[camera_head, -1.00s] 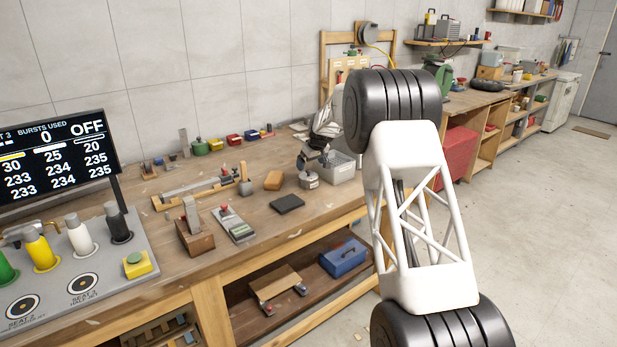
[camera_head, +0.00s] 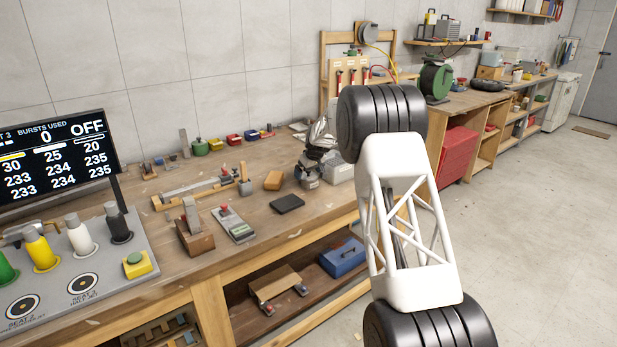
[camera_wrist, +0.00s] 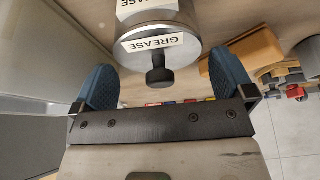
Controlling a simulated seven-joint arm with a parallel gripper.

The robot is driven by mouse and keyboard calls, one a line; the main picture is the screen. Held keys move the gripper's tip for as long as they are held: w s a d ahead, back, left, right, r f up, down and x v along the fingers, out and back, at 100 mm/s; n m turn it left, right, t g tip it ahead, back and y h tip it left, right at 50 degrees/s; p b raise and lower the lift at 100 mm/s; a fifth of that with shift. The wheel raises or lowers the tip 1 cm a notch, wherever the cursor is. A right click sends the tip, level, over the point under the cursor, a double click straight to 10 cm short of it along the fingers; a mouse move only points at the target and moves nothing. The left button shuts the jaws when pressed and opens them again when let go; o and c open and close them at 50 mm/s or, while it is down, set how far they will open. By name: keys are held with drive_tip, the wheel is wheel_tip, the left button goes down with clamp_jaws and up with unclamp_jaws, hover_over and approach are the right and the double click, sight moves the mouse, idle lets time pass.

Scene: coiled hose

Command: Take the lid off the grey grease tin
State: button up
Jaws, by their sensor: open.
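The grey grease tin (camera_head: 309,183) stands on the workbench, partly hidden by my gripper (camera_head: 316,163) in the head view. In the wrist view the tin (camera_wrist: 186,14) is at the top, with an upside-down GREASE label. Its lid (camera_wrist: 192,50) carries a second GREASE label and a dark round knob (camera_wrist: 159,76). My gripper (camera_wrist: 163,66) is open, with one blue finger on either side of the knob and lid. Gaps show between the fingers and the knob; I cannot tell whether either finger touches the lid's rim.
A light grey bin (camera_head: 341,170) stands right behind my gripper. A tan block (camera_head: 273,180) and a dark flat pad (camera_head: 287,204) lie left and in front of the tin. A wooden fixture (camera_head: 205,189) is farther left. The bench's front edge is near.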

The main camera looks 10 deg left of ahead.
idle(0.4)
drive_tip(key=c, duration=0.7)
drive_tip(key=shift+c, duration=0.2)
drive_tip(key=shift+r, duration=0.2)
drive_tip(key=shift+r, duration=1.55)
drive_tip(key=shift+s+r, duration=0.15)
drive_tip(key=shift+s, duration=0.05)
drive_tip(key=s+d, duration=0.2)
drive_tip(key=s, duration=0.5)
drive_tip(key=s+d+r, duration=0.1)
drive_tip(key=s+d, duration=0.1)
drive_tip(key=s, duration=0.6)
drive_tip(key=shift+d+r, duration=0.15)
drive_tip(key=shift+d, duration=0.2)
